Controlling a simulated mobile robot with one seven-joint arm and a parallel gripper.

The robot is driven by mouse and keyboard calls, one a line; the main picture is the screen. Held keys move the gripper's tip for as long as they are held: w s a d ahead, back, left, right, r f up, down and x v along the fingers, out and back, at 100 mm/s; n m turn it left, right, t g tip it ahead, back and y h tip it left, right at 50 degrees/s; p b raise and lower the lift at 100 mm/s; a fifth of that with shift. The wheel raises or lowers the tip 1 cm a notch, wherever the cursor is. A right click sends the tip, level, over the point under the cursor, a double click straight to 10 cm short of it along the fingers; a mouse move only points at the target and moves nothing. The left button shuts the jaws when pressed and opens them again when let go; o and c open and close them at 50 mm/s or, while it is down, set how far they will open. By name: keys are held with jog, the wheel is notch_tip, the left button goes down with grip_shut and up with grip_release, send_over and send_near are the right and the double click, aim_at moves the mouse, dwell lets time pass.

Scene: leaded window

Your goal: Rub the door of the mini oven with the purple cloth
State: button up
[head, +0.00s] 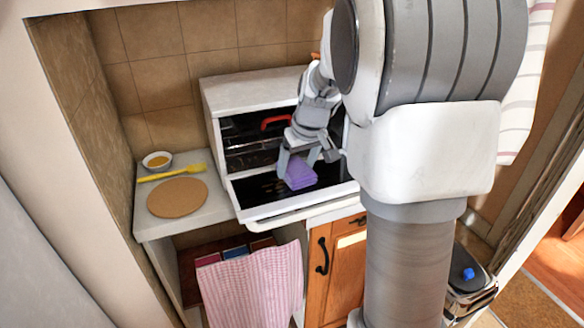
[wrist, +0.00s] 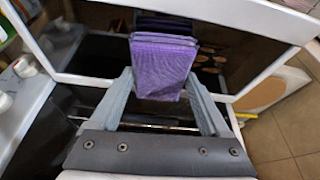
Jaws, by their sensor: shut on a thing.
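The white mini oven (head: 250,92) stands on the counter with its door (head: 258,190) folded down, so the dark glass inner side faces up. My gripper (head: 298,168) is shut on the folded purple cloth (head: 299,174) over that glass. In the wrist view the cloth (wrist: 163,62) sits between the two fingertips (wrist: 160,80), and the dark door glass (wrist: 95,52) behind it mirrors the cloth. The cloth is at or very close to the glass; I cannot tell if it touches. My arm hides the oven's right part.
Left of the oven are a round tan board (head: 177,198), a yellow utensil (head: 172,173) and a small bowl (head: 157,161). A red handle-like thing (head: 275,122) shows inside the oven. A pink striped towel (head: 252,285) hangs below the door, beside a wooden cabinet (head: 335,270).

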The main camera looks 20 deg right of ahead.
jog(key=shift+a+p, duration=0.4)
jog(key=shift+a, duration=2.05)
jog(key=shift+a+f+p, duration=0.1)
jog(key=shift+a+p, duration=0.25)
jog(key=shift+a, duration=2.55)
jog(key=shift+w+r+p, duration=0.1)
jog(key=shift+r+p, duration=2.2)
jog(key=shift+r, duration=0.75)
jog(key=shift+r, duration=0.1)
notch_tip(320, 180, up, 3)
jog(key=shift+f+p, duration=0.1)
jog(key=shift+p, duration=1)
